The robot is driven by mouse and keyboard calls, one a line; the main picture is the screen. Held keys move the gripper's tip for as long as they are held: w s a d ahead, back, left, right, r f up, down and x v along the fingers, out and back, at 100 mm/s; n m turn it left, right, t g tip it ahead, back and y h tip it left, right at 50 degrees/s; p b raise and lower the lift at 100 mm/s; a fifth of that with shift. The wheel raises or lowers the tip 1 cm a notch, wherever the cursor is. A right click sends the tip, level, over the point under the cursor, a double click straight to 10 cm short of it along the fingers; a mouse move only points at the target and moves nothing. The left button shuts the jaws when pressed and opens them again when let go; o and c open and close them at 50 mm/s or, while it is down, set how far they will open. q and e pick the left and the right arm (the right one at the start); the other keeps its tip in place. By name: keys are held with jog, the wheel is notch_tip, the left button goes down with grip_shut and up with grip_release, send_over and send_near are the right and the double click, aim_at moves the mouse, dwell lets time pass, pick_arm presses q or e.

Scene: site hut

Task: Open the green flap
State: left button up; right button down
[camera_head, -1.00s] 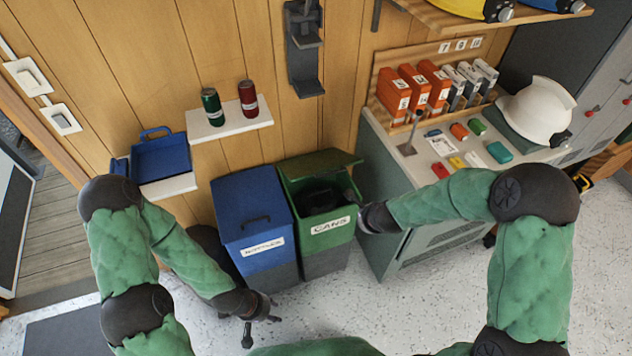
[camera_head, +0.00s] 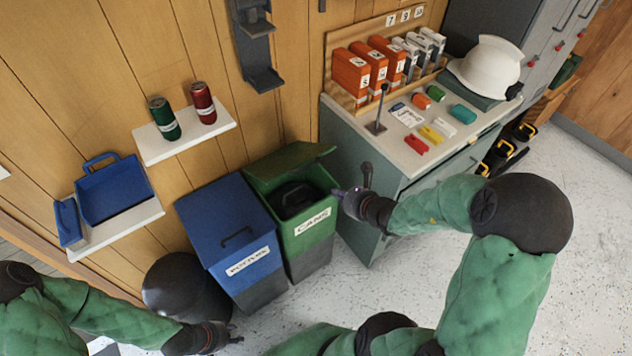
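The green flap (camera_head: 290,159) is the lid of the green bin labelled CANS (camera_head: 313,240). It stands raised at the back of the bin, tilted up towards the wall, and the dark inside of the bin shows. My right gripper (camera_head: 352,181) is beside the bin's upper right edge, apart from the flap, with its fingers spread and nothing between them. My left gripper (camera_head: 228,336) is low in front of the blue bin, away from the flap. Its fingers are small and dark, so I cannot tell whether it is open.
The blue bin (camera_head: 228,222), its lid shut, stands left of the green bin. A grey cabinet (camera_head: 350,150) stands close on the right. A wall shelf (camera_head: 185,140) holds a green can (camera_head: 164,118) and a red can (camera_head: 202,102). Pale floor (camera_head: 400,265) in front is clear.

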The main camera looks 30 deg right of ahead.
pick_arm(q)
notch_tip(320, 180, down, 4)
jog(key=b, duration=0.3)
jog(key=shift+r, duration=0.15)
pick_arm(e)
jog(key=w+f, duration=0.2)
jog(key=w, duration=0.8)
jog(key=shift+w+a+f, duration=0.35)
jog(key=shift+w+a, duration=0.05)
pick_arm(q)
jog(key=shift+r, duration=0.1)
